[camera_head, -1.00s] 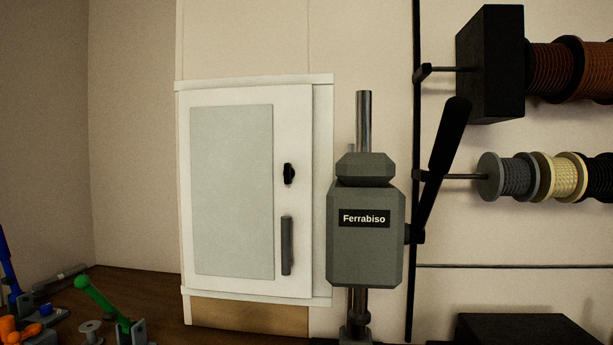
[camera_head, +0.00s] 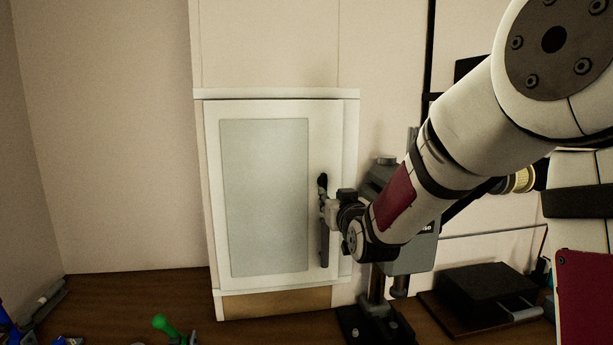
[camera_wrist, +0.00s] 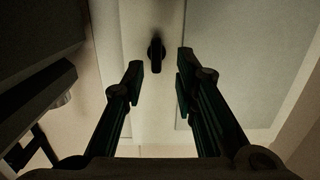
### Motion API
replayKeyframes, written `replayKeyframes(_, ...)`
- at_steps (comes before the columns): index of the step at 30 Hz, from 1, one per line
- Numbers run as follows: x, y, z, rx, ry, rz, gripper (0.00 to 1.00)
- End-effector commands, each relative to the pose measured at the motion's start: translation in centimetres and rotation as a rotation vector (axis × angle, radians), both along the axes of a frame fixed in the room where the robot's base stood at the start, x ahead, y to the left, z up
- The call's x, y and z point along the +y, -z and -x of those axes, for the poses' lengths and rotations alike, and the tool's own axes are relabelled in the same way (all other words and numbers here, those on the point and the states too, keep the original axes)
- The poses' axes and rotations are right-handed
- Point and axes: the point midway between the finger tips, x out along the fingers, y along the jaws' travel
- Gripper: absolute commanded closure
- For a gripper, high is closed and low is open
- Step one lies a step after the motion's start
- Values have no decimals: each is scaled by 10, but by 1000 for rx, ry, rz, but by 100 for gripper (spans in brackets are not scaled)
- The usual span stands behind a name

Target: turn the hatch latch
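The hatch is a white cabinet door (camera_head: 213,200) with a pale grey panel, and it looks shut. Its small black latch (camera_head: 322,180) sits near the door's right edge, above a dark vertical handle (camera_head: 324,245) that my gripper partly hides. In the wrist view the latch (camera_wrist: 155,54) is a dark knob lying between the lines of my two fingers, just beyond the tips. My gripper (camera_wrist: 159,68) is open and empty, with a gap on both sides of the latch. In the head view my gripper (camera_head: 330,206) is at the door, just below the latch.
A grey machine (camera_head: 400,258) on a post stands close to the right of the cabinet, partly behind my arm. A black box (camera_head: 487,285) lies on the bench further right. A green-handled tool (camera_head: 165,325) is at the front left. The wall left of the cabinet is clear.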

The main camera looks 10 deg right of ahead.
Motion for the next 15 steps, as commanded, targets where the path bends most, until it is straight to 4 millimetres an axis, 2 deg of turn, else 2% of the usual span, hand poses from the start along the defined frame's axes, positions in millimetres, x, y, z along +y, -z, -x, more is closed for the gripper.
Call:
replayKeyframes(2,-2,-6,4,-36,5,-6,73)
replayKeyframes(7,-3,-8,-4,-69,8,-9,73)
replayKeyframes(15,-3,-6,-38,-69,7,-9,73)
